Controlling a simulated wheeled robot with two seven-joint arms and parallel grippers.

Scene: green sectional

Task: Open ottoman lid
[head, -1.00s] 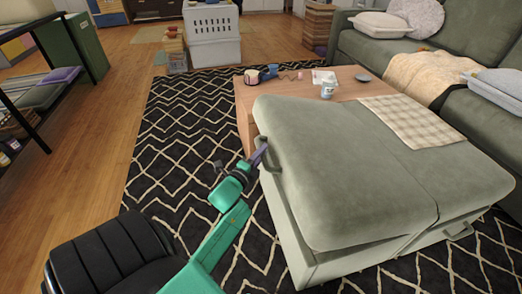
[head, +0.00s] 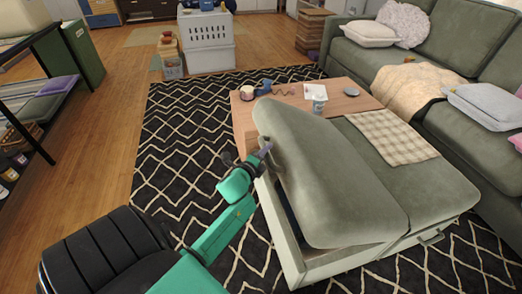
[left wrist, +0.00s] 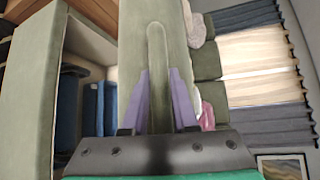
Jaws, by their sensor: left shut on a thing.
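The green ottoman (head: 288,232) stands on the patterned rug in the head view. Its near-left lid (head: 325,185) is tilted up on the left side, with a dark gap between it and the pale box wall. My left gripper (head: 265,152) is at the raised edge of the lid, shut on the lid's strap handle. In the left wrist view the handle (left wrist: 158,75) lies between my purple fingers (left wrist: 160,100). The box's inside shows there with blue items (left wrist: 90,108) in it. My right gripper is not in view.
A wooden coffee table (head: 340,97) with a cup (head: 319,104) and small items stands behind the ottoman. A checked cloth (head: 391,136) lies on the ottoman's other half. A green sofa (head: 450,118) is at the right. Rug at the left is clear.

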